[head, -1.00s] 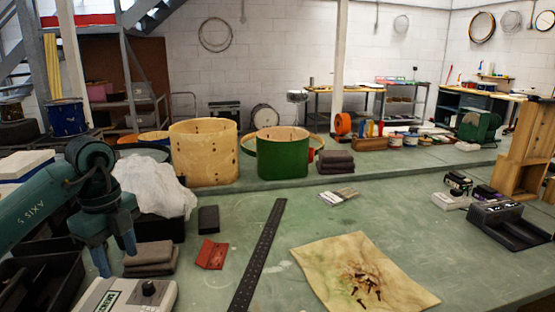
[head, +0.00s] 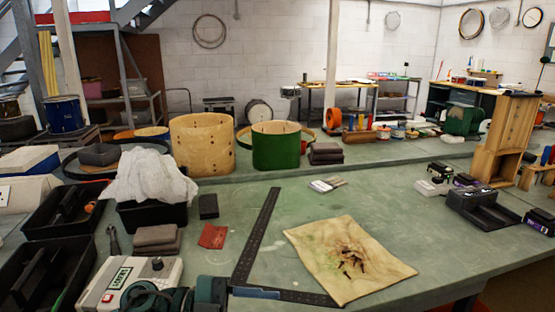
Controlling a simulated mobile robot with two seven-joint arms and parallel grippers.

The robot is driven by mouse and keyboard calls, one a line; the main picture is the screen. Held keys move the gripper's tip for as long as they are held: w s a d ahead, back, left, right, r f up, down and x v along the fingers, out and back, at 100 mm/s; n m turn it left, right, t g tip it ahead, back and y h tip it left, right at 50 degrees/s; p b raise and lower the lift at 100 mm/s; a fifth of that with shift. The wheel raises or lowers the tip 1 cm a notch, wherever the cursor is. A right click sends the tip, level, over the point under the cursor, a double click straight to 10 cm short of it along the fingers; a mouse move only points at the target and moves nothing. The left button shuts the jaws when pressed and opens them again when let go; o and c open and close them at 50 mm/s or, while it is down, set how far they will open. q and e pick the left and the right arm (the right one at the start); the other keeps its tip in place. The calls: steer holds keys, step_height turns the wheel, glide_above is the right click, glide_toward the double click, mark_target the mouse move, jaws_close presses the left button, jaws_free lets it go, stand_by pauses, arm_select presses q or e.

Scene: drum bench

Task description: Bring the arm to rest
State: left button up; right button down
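My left arm is low at the bottom edge of the head view, its teal links partly cut off by the frame. My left gripper (head: 256,292) points right, a blue finger showing over the corner of the black L-shaped square (head: 258,230). I cannot tell whether its fingers are apart, and I see nothing clearly held. My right arm and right gripper are out of view.
A white-and-grey device (head: 140,277) stands close behind my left arm. Black trays (head: 48,283) are at the left. A stained cloth (head: 305,243) with several dark screws lies right of the square. A black charger (head: 482,208) stands farther right. The bench between is mostly clear.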

arm_select(q)
steer(key=s+a+f+n+t+y, duration=0.1)
steer(key=a+f+n+t+y, duration=0.3)
steer(key=n, duration=0.4)
steer(key=s+a+f+n+t+y+p, duration=0.1)
steer(key=a+f+n+t+y, duration=0.25)
steer(key=f+n+t, duration=0.3)
steer(key=s+a+f+n+t+y, duration=0.15)
steer(key=f+n+t+y, duration=0.3)
steer(key=n, duration=0.45)
steer(key=s+a+f+g+y, duration=0.2)
steer(key=s+f+g, duration=0.1)
steer(key=s+f, duration=0.4)
steer(key=shift+s+a+f+n+g+p, duration=0.25)
steer(key=shift+s+f+n+g+p, duration=0.05)
steer(key=shift+s+f+n+g, duration=0.15)
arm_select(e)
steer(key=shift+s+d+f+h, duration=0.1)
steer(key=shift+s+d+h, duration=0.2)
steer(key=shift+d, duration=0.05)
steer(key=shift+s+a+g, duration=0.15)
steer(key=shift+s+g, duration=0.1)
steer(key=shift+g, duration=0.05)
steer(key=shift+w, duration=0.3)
arm_select(q)
steer(key=shift+c, duration=0.6)
